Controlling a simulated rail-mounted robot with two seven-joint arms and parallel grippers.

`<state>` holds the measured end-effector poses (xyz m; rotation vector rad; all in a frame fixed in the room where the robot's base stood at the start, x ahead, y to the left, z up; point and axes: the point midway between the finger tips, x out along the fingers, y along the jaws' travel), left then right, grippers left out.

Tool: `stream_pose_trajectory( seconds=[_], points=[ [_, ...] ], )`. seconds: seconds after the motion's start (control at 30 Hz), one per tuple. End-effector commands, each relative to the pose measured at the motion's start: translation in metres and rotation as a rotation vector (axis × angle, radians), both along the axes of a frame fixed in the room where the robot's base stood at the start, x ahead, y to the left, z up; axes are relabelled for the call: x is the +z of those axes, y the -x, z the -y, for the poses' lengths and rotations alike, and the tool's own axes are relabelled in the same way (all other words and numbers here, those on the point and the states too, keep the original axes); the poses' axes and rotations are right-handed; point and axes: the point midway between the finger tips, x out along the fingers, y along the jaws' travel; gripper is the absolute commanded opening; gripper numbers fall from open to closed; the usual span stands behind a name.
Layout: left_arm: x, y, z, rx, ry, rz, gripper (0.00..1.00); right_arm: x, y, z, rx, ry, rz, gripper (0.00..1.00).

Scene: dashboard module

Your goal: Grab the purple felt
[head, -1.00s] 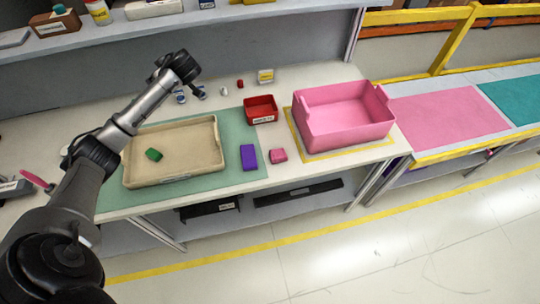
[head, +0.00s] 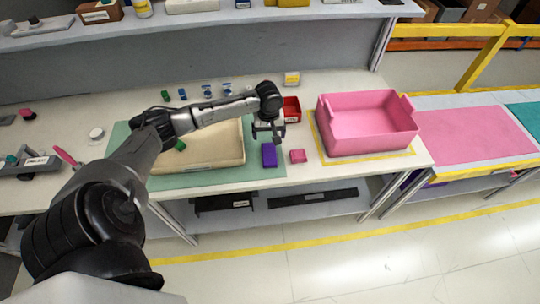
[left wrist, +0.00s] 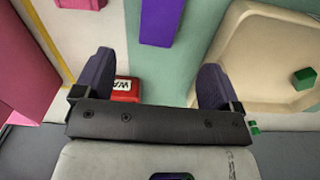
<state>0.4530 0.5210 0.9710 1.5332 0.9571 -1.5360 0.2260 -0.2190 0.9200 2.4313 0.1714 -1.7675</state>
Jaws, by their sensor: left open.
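The purple felt (head: 269,155) is a small upright-looking rectangular block on the right part of the green mat (head: 190,180). In the left wrist view the purple felt (left wrist: 159,22) shows at the top, beyond the fingertips and roughly between their lines. My left gripper (head: 268,138) points down just behind and above the felt in the head view. Its two dark fingers are spread wide in the left wrist view (left wrist: 155,68), with nothing between them. The felt and the fingers look apart. My right gripper is in neither view.
A pink block (head: 298,156) lies right of the felt. A red bin (head: 292,115) stands behind, close to my gripper. A large pink bin (head: 368,145) is further right. The beige tray (head: 215,160) with a green block (left wrist: 304,78) is left. A shelf edge runs behind.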

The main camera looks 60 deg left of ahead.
Motion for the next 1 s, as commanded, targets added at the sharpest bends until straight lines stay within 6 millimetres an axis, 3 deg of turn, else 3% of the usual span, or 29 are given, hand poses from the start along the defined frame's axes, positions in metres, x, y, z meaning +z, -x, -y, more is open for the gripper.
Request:
stream_pose_trajectory(
  seconds=[0.2, 0.67, 1.0],
  points=[
    [-0.036, 0.0, 0.0, 0.002, 0.0, -0.001, 0.89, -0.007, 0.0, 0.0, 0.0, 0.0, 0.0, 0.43],
    [-0.06, -0.001, -0.001, 0.002, -0.002, 0.0, 0.89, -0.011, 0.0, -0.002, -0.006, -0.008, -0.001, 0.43],
    [-0.1, -0.001, -0.002, 0.001, -0.004, 0.0, 0.89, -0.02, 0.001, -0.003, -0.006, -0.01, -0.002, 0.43]
  ],
)
